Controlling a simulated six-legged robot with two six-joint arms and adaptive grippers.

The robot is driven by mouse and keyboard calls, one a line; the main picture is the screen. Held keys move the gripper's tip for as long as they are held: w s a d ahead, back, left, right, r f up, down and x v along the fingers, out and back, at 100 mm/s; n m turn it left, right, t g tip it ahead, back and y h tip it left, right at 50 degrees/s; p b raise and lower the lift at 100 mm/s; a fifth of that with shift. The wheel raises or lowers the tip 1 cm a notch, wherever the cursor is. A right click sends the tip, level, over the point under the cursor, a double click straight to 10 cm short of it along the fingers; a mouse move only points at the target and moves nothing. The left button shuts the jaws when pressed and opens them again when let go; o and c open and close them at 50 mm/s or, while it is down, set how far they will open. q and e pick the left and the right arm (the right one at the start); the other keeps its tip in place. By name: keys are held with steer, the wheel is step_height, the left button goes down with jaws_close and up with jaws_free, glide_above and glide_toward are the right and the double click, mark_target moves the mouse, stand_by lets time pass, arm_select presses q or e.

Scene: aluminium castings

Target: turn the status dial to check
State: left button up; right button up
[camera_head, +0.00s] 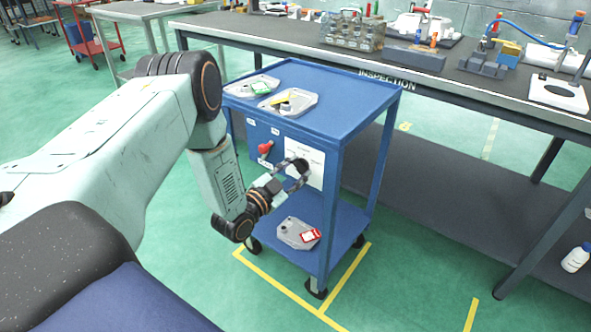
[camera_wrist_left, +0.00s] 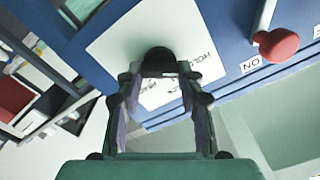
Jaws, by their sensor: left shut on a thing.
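The status dial (camera_wrist_left: 158,58) is a black round knob on a white label plate (camera_wrist_left: 110,47) in the left wrist view. The plate is on the front panel of the blue cart (camera_head: 335,118) in the head view. My left gripper (camera_head: 300,168) is at the plate in the head view, its fingers around the knob. In the left wrist view the left gripper (camera_wrist_left: 159,72) is shut on the dial. The word "HOLD" is partly readable on the plate, upside down; the other words and the dial's pointer are hidden or too small to read. My right gripper is in no view.
A red-knobbed lever (camera_head: 265,148) sits left of the plate on the panel. Grey castings with green (camera_head: 252,86) and yellow (camera_head: 288,101) tags lie on the cart's top, and one with a red tag (camera_head: 298,233) on its lower shelf. The inspection bench (camera_head: 360,72) stands behind.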

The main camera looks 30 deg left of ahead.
arm_select(q)
steer(key=m+p, duration=0.4)
steer(key=m, duration=0.1)
steer(key=shift+d+m, duration=0.15)
steer(key=shift+m, duration=0.15)
steer(key=m+p, duration=0.2)
steer(key=m, duration=0.2)
steer(key=shift+p, duration=0.3)
steer(key=shift+f+m+p, duration=0.15)
steer(key=shift+m+p, duration=0.3)
steer(key=shift+m, duration=0.35)
steer(key=o, duration=1.2)
steer(key=shift+c, duration=0.2)
steer(key=s+a, duration=0.1)
steer(key=s, duration=1.1)
